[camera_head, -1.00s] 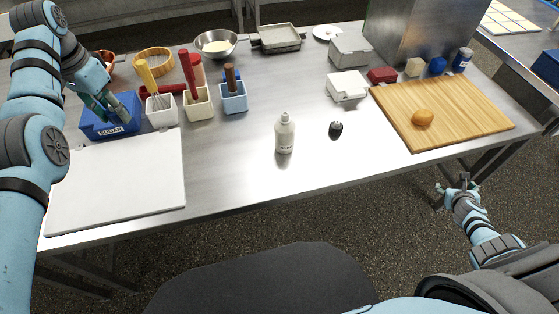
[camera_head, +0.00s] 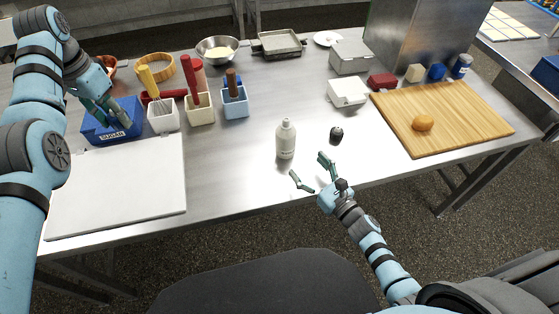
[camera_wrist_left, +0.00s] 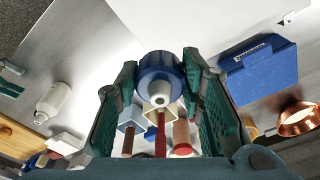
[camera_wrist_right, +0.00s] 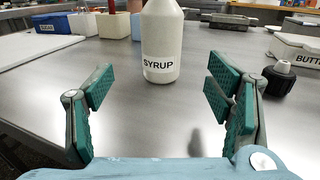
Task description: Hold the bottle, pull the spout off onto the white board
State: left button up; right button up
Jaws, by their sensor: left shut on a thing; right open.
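The white bottle (camera_head: 286,140) stands upright near the table's front middle, labelled SYRUP in the right wrist view (camera_wrist_right: 160,45). My right gripper (camera_head: 311,172) is open and empty, in front of the bottle, with its fingers pointing toward it. A black spout with a pale tip (camera_head: 336,134) stands on the table right of the bottle. It also shows in the right wrist view (camera_wrist_right: 280,77). My left gripper (camera_wrist_left: 160,85) is shut on a blue round spout-like piece with a white nozzle (camera_wrist_left: 158,66). The white board (camera_head: 120,190) lies bare at the left front.
The blue SUGAR bin (camera_wrist_left: 262,73) is beside my left gripper. Utensil holders (camera_head: 199,110) stand right of the bin. A wooden board (camera_head: 455,120) with an orange-brown roll (camera_head: 423,123) lies at right. A white box (camera_head: 347,92) stands behind the black spout. Table between board and bottle is clear.

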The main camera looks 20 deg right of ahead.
aim_at(292, 148)
jog(key=x, duration=1.1)
jog(key=shift+w+f, duration=0.2)
jog(key=shift+w, duration=0.1)
jog(key=c, duration=1.4)
